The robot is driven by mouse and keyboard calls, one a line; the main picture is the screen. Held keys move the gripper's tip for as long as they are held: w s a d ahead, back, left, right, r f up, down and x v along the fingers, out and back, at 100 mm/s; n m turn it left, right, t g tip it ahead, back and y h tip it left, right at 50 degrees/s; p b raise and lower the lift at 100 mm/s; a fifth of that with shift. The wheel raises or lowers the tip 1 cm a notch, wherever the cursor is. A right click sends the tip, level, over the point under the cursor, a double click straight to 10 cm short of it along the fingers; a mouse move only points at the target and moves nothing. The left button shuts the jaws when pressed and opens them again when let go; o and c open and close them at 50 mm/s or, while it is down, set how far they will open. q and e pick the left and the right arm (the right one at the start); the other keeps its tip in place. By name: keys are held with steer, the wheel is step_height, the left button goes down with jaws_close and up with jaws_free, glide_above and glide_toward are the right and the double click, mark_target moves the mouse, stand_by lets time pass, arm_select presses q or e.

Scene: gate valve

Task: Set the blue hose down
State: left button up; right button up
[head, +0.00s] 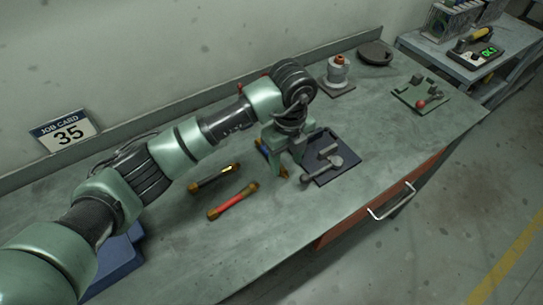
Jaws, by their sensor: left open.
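The blue hose (261,147) lies at the left edge of the dark tray, with brass-coloured ends, one showing by the gripper's fingers (284,172). My left gripper (287,165) points down over it, open, its fingers hiding much of the hose. I cannot tell whether the fingers touch it. A red hose (232,201) and a black hose (214,178) with brass ends lie apart on the bench (300,225) to the left. My right gripper is not in view.
The dark tray (346,172) holding a grey metal part stands just right of the gripper. A valve body (338,73) and a green plate with a red-knobbed lever (421,97) stand further back. A blue box (118,262) is at lower left. The bench front is clear.

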mark_target(285, 172)
arm_select(q)
steer(key=shift+f+p, duration=0.5)
steer(key=shift+f, duration=1.55)
steer(key=shift+a, duration=0.1)
jaws_close()
steer(key=shift+r, duration=0.15)
